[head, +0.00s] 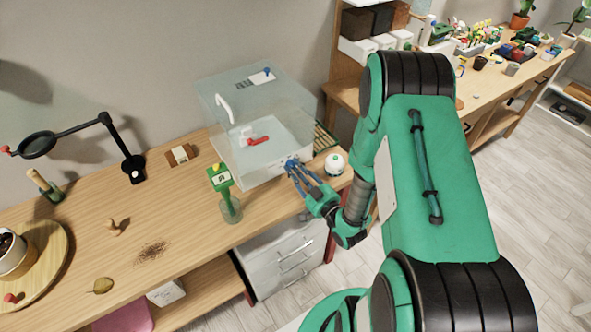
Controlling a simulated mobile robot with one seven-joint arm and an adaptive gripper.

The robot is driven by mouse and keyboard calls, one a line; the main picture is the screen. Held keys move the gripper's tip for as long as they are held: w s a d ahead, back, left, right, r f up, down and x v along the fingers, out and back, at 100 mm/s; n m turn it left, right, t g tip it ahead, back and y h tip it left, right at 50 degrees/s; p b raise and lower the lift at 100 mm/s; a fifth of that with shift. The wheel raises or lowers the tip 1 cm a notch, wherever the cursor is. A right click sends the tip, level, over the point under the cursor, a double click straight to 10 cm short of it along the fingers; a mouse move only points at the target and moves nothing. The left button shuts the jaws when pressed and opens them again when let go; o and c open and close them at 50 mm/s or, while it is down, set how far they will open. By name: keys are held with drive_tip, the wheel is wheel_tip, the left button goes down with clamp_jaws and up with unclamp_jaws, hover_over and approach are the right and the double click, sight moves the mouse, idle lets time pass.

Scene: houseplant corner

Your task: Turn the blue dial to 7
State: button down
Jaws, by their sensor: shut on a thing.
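The blue dial (291,163) is on the lower front of a clear box (262,130), near its right corner. My gripper (293,168) reaches in from the right, with its fingertips at the dial and closed on it. The fingers cover much of the dial. Its pointer and any numbers around it are too small to read, so I cannot tell its setting.
A green-topped bottle (230,203) stands left of my gripper, near the table's front edge. A white round pot (334,164) stands just right of the box. A red-handled item (258,140) shows at the box. The wooden table (190,215) has free room at centre-left.

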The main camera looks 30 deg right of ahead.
drive_tip(key=shift+r, duration=0.2)
drive_tip(key=c, duration=1.5)
unclamp_jaws()
drive_tip(key=shift+f, duration=0.1)
drive_tip(key=shift+n, duration=0.5)
